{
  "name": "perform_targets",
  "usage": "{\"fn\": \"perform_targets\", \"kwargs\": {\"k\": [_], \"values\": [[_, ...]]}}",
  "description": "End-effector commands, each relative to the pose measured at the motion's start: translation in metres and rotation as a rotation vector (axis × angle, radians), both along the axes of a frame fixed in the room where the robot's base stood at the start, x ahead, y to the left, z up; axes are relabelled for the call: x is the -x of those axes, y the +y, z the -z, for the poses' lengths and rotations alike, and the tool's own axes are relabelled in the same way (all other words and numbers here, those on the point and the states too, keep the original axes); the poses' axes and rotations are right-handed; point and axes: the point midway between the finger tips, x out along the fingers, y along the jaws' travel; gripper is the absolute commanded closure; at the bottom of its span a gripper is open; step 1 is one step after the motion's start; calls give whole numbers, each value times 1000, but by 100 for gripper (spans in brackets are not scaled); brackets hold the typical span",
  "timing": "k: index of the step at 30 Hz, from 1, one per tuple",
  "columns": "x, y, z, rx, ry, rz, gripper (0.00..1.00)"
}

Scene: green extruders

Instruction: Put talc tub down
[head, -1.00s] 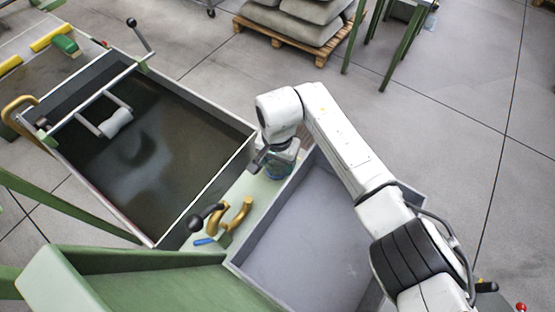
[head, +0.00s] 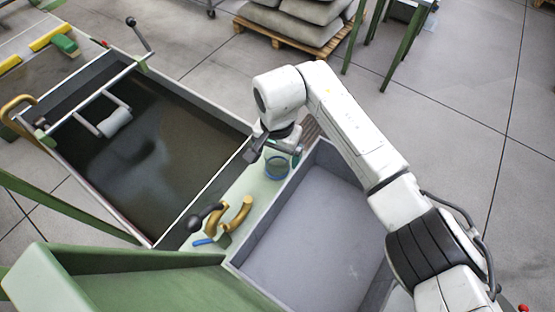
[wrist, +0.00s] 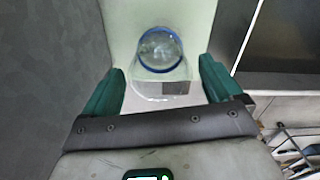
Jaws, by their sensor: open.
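The talc tub (head: 277,167) stands on the pale green ledge (head: 258,188) between the dark tank and the grey bin. It is a clear, bluish round tub with a blue rim. In the wrist view the tub (wrist: 160,48) shows from above, beyond and between my green fingertips. My gripper (head: 275,148) is just above the tub in the head view. Its fingers are apart and nothing is between them; in the wrist view the open gripper (wrist: 160,85) does not touch the tub.
The dark tank (head: 150,150) lies left of the ledge, and the empty grey bin (head: 315,240) lies right. Brass curved pipes (head: 236,215), a black-knobbed lever (head: 205,215) and a blue item (head: 203,241) are nearer on the ledge.

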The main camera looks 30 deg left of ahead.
Motion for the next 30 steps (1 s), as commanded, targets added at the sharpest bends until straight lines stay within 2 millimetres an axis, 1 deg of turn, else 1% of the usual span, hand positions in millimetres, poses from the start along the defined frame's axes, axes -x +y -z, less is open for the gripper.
{"fn": "perform_targets", "kwargs": {"k": [1,6,9,12,17,26,29,30], "values": [[-2,0,-11,-1,-6,0,8],[-1,0,-44,0,-5,-2,8],[-1,0,-58,1,-3,0,8],[0,0,-68,1,-1,0,8],[0,-1,-76,2,0,1,8],[1,1,-76,-5,2,1,8],[8,14,-77,-72,15,7,8],[13,24,-79,-130,28,16,8]]}}
